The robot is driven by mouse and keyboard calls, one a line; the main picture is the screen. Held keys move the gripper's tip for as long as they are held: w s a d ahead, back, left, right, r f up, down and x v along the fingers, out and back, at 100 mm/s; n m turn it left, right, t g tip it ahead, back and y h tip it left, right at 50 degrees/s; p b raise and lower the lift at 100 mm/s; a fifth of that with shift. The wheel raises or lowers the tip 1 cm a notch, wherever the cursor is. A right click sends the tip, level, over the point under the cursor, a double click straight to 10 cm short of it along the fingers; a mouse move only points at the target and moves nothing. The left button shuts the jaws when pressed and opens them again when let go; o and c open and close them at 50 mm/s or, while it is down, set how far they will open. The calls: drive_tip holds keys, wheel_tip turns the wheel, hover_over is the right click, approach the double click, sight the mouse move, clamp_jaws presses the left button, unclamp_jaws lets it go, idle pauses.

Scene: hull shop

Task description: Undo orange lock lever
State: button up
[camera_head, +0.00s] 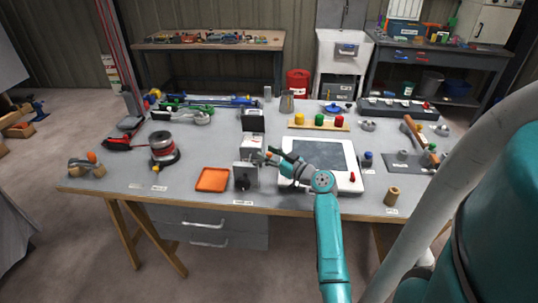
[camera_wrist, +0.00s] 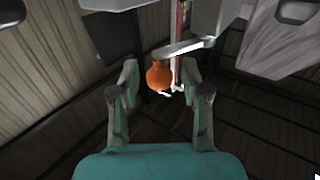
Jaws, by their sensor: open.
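The lock lever shows in the wrist view as a grey metal arm (camera_wrist: 185,47) with an orange ball knob (camera_wrist: 159,77) at its end. The arm runs up and right to a grey metal block (camera_wrist: 217,18). My gripper (camera_wrist: 160,70) is open, with one finger on each side of the knob in this picture. A gap shows between the knob and each finger; the depth is hard to judge. In the head view my gripper (camera_head: 265,157) is at the right side of a grey metal box fixture (camera_head: 245,176). The knob is too small to make out there.
An orange tray (camera_head: 212,180) lies left of the fixture on the grey workbench (camera_head: 225,207). A white-framed panel (camera_head: 346,184) lies under and right of my arm. A cable reel (camera_head: 163,149) stands further left. A board with coloured knobs (camera_head: 318,125) is behind.

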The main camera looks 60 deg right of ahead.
wheel_tip(320, 180, up, 10)
drive_tip(key=shift+f, duration=0.1)
idle(0.4)
